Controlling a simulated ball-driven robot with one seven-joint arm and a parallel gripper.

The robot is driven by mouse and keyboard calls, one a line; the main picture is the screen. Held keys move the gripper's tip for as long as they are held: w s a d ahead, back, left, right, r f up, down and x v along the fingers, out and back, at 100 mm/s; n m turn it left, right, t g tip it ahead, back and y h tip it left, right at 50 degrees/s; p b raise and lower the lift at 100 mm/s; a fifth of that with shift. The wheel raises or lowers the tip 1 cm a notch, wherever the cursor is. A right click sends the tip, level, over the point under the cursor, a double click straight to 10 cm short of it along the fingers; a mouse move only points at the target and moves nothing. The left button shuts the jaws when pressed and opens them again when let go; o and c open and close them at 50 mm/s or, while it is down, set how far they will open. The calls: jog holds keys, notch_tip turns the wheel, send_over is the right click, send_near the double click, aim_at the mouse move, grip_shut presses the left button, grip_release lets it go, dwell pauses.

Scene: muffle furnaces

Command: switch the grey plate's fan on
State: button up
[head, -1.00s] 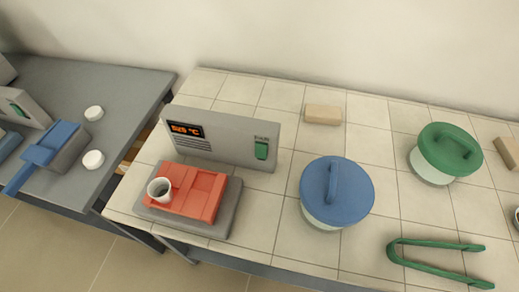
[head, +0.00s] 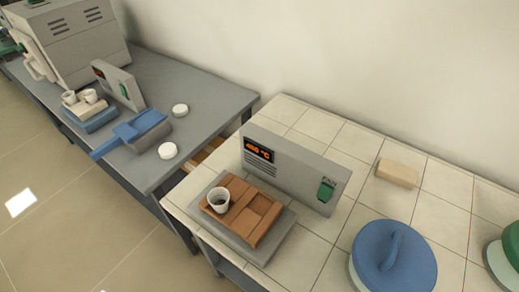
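The grey plate (head: 272,251) lies flat on the tiled table, in front of an upright grey panel (head: 293,166). The panel has a lit orange display (head: 258,149) that appears to read 450 °C. A green rocker switch (head: 326,191) sits at the panel's right end, under the word FAN. I cannot tell which way it is pressed. On the plate is a brown block with recessed squares (head: 256,217), and a small white cup (head: 219,200) with a dark inside stands at its left. My gripper is not in view.
A blue-lidded jar (head: 393,262) and a tan block (head: 397,173) stand right of the panel. A green-lidded jar is at the right edge. The grey table at left holds a blue plate (head: 91,118) with its own panel (head: 118,85), a blue-handled tool (head: 131,132) and a furnace (head: 70,40).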

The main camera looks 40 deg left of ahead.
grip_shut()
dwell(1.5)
